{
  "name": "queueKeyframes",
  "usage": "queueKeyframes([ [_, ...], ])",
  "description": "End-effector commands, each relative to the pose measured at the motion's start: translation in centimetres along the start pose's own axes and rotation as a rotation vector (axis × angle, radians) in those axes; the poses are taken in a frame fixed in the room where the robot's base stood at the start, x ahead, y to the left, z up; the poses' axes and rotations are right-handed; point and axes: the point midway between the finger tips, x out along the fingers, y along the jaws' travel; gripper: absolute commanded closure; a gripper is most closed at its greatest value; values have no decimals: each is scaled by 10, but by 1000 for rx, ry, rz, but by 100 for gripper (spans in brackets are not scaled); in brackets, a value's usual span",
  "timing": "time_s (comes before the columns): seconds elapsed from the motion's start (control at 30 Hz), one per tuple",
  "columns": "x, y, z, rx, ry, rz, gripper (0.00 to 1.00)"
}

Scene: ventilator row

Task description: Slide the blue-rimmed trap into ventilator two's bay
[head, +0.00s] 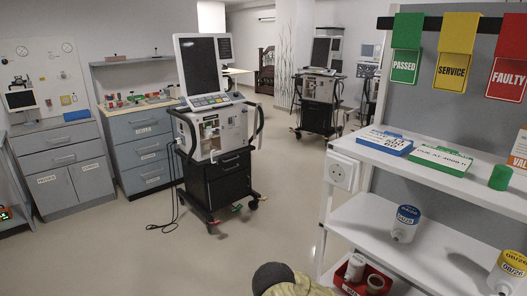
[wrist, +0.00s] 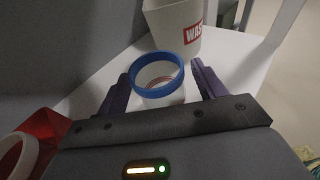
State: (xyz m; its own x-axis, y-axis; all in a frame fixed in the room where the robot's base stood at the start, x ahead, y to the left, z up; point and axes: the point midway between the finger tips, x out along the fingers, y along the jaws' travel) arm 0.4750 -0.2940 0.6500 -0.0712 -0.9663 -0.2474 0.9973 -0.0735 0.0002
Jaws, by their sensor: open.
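In the wrist view, the blue-rimmed trap (wrist: 158,72) stands on a white surface, its blue ring facing up and a pale body below. My gripper (wrist: 160,84) is open, with one dark finger on each side of the trap; I cannot tell whether either touches it. My gripper is not clear in the head view. There, a white jar with a blue top (head: 405,222) stands on the shelf; I cannot tell if it is the same trap. A ventilator (head: 215,130) stands mid-floor and another ventilator (head: 320,88) farther back. I cannot read which is number two.
A pale waste bin (wrist: 175,28) stands just behind the trap. A yellow-topped jar (head: 510,268) stands on the shelf.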

Motion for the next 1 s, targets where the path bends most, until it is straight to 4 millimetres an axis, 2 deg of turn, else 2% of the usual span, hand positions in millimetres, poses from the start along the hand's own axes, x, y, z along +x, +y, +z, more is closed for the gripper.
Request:
queueKeyframes([
  [0.63,1,0,0,0,0,-3,31],
  [0.67,1,0,0,0,0,-3,33],
  [0.87,1,0,0,0,0,-3,72],
  [1.0,1,0,1,0,0,-2,75],
])
